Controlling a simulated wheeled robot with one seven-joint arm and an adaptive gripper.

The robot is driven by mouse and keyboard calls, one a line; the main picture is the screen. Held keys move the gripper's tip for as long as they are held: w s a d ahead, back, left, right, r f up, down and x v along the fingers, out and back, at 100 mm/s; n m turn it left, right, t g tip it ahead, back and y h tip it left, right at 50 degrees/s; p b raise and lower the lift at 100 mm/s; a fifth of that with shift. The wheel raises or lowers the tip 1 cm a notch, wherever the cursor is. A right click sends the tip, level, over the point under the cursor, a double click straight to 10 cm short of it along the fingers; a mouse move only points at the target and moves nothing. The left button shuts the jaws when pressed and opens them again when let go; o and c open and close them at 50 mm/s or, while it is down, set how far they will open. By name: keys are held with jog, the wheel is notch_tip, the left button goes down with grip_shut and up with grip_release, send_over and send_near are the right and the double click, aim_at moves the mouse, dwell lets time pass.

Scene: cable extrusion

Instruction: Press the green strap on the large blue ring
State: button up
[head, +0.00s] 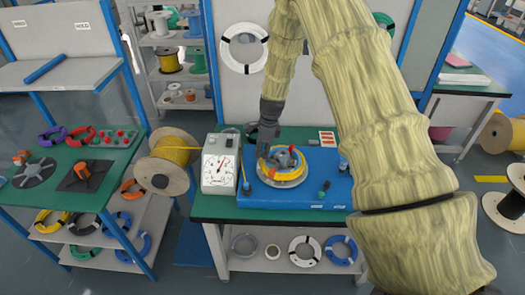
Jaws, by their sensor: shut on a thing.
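My gripper (267,138), dark grey, points down at the back left edge of the yellow ring (268,172) on the blue machine (300,195). Its fingers look closed at the ring's edge; what lies between them is too small to make out. Blue rings lie on the lower shelves: one (340,250) under the machine's table and two under the left table, an upper one (118,222) and a lower one (138,248). I cannot make out a green strap on any blue ring.
A white dial gauge box (219,164) stands left of the machine, close to the gripper. A wooden spool of yellow cable (165,160) is further left. The left green table (60,180) holds rings, dark stands and a red-knobbed block.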

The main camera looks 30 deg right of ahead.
jog(key=shift+a+f, duration=0.1)
jog(key=shift+f, duration=0.5)
dwell(2.1)
jog(key=o, duration=0.9)
jog(key=shift+c, duration=0.2)
jog(key=shift+r+p, duration=2.9)
jog(key=shift+r, duration=1.15)
